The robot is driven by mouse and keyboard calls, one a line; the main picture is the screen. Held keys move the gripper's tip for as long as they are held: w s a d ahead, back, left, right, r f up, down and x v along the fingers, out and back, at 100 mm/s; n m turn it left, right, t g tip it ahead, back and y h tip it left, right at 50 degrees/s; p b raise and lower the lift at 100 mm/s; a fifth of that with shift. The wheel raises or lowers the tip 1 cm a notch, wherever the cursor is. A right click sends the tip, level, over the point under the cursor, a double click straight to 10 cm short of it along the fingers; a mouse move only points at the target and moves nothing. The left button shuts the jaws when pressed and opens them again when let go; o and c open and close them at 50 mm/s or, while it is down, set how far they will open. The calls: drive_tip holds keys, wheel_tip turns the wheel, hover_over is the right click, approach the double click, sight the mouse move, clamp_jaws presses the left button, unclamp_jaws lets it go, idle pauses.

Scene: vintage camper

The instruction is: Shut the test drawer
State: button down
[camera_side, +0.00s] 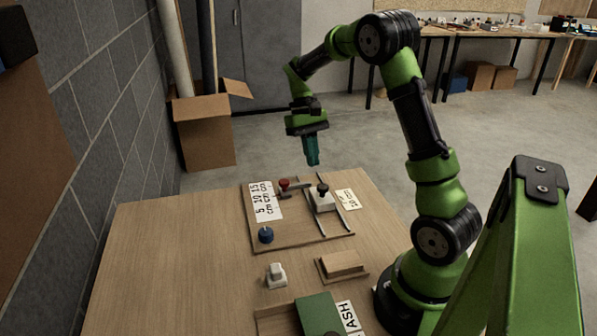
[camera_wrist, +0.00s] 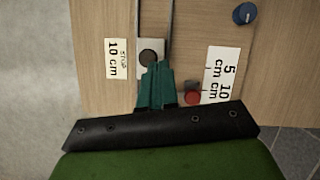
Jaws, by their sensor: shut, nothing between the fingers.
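No thing in view is plainly marked as the test drawer, so I cannot tell which it is. A pale sliding block with a dark knob (camera_side: 322,190) sits between two thin metal rails on a wooden board (camera_side: 285,238); the knob also shows in the wrist view (camera_wrist: 150,57). A small wooden block (camera_side: 342,263) on a thin base lies nearer the front. A green-topped box (camera_side: 318,313) is cut off at the bottom edge. My gripper (camera_side: 313,163) points down above the far end of the board, its teal fingers (camera_wrist: 157,85) shut and empty, apart from the knob.
A red knob (camera_side: 284,184) with a grey bar and a blue knob (camera_side: 266,235) are on the board, beside a centimetre label (camera_side: 264,203). A white piece (camera_side: 276,274) stands in front. The left part of the table (camera_side: 150,260) is clear. A cardboard box (camera_side: 205,135) stands behind.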

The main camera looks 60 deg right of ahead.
wheel_tip(320, 180, up, 2)
approach(315, 188)
wheel_tip(315, 188, down, 3)
drive_tip(key=shift+w+d+r, duration=0.1)
drive_tip(key=shift+w+d, duration=0.05)
drive_tip(key=shift+w, duration=0.05)
drive_tip(key=shift+s+a+f, duration=0.1)
drive_tip(key=shift+s+a, duration=0.3)
drive_tip(key=shift+s, duration=0.2)
drive_tip(key=shift+s+a+f, duration=0.1)
drive_tip(key=shift+s+a, duration=0.3)
drive_tip(key=shift+s, duration=0.2)
drive_tip(key=shift+s+a, duration=0.3)
drive_tip(key=shift+s, duration=0.25)
drive_tip(key=s+a, duration=0.6)
drive_tip(key=shift+s+a+f, duration=0.1)
